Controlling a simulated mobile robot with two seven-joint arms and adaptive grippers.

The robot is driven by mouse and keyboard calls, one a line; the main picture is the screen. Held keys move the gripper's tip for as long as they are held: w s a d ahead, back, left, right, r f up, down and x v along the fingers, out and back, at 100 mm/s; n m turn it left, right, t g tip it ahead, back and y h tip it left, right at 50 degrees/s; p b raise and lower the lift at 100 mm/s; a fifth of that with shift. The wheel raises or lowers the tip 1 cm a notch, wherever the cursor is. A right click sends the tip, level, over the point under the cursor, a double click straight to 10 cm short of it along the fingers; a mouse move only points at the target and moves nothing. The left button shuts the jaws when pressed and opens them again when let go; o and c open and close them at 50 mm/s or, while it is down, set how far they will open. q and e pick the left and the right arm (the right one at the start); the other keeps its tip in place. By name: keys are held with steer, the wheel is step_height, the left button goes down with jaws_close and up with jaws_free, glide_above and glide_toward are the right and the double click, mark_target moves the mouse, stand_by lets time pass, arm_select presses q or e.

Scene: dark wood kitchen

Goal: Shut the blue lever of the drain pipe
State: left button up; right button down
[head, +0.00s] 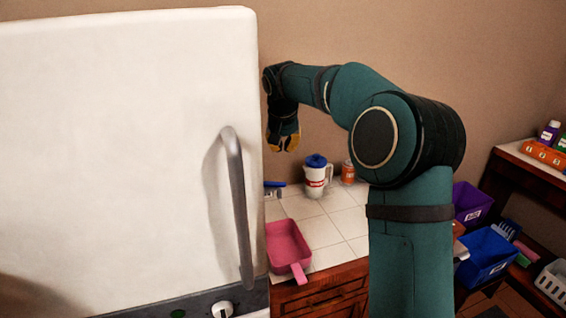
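A small blue bar (275,184), which looks like the lever, lies level just past the right edge of the large white appliance. A short grey and blue piece, perhaps the drain pipe (272,193), shows just below it; the rest is hidden behind the appliance. My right gripper (283,143) hangs pointing down above the blue bar, apart from it in the picture. Its yellow fingertips show a gap between them, and nothing is seen in its grasp. My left gripper is out of view.
The white appliance (110,150) with a grey handle (238,205) fills the left. On the tiled counter (345,222) stand a blue-lidded white pitcher (316,178), an orange jar (348,172) and a pink dustpan-like tray (287,245). Purple (468,200) and blue bins (487,258) stand right.

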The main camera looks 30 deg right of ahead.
mark_target(270, 184)
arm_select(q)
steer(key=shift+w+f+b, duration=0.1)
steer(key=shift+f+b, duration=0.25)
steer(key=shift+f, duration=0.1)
arm_select(e)
step_height(270, 184, down, 9)
steer(key=shift+s+a, duration=0.25)
steer(key=shift+s, duration=0.05)
steer(key=shift+r, duration=0.1)
